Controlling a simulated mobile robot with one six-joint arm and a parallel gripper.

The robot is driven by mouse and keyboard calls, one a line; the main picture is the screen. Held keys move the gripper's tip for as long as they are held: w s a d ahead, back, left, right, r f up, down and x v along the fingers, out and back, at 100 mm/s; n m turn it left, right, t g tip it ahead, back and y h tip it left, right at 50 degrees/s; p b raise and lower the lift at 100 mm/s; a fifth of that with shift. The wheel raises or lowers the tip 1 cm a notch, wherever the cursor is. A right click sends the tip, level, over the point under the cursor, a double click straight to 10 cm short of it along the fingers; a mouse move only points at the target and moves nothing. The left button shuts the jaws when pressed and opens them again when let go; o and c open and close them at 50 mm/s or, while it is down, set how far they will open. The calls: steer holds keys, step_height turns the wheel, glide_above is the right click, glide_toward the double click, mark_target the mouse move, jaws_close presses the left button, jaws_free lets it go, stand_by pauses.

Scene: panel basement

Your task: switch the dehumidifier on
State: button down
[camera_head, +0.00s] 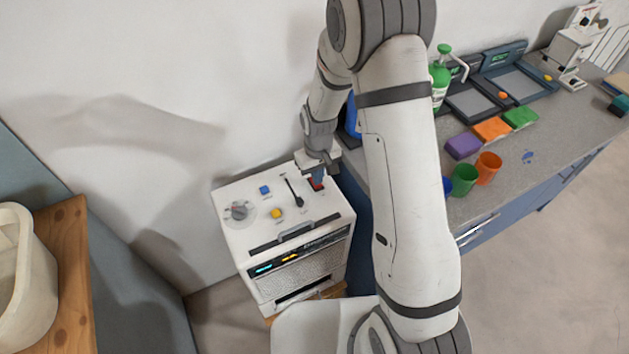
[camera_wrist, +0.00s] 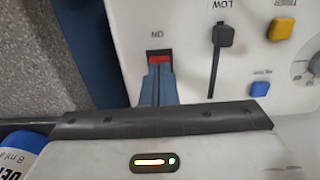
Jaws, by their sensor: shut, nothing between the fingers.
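The dehumidifier (camera_head: 240,265) is a white box with controls on its top. Its front display (camera_head: 275,262) shows cyan and amber lit marks. A red switch (camera_head: 317,185) sits at the top's right side; the wrist view shows the red switch (camera_wrist: 159,59) in a dark slot, with a label reading ON beside it. My gripper (camera_head: 316,177) is shut and empty, pointing down at the switch. In the wrist view the blue fingertips (camera_wrist: 159,70) are together, right at the red part and covering the rest of the switch. I cannot tell whether they touch it.
Beside the switch are a black slider (camera_wrist: 225,36), a yellow button (camera_wrist: 281,28), a blue button (camera_wrist: 260,89) and a grey knob (camera_head: 239,211). A grey counter (camera_head: 560,140) with cups and coloured blocks stands to the right. A wooden surface (camera_head: 70,290) is at the left.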

steer(key=shift+f+b, duration=0.45)
steer(key=shift+f, duration=0.15)
stand_by(0.3)
steer(key=shift+r+p, duration=1.95)
steer(key=shift+r, duration=1.55)
steer(key=s+d+r+m+t, duration=0.1)
steer(key=s+d+r, duration=0.25)
steer(key=r, duration=0.45)
steer(key=s+d+r+m+t, duration=0.1)
steer(key=s+d+r, duration=0.3)
steer(key=r, duration=0.5)
steer(key=s+d+r+m, duration=0.1)
steer(key=s+r, duration=0.2)
steer(key=s, duration=0.4)
steer(key=s+d+r+m+t+b, duration=0.1)
steer(key=s+r, duration=0.2)
steer(key=s, duration=0.3)
steer(key=shift+s+d+r+m, duration=0.3)
steer(key=shift+s, duration=0.1)
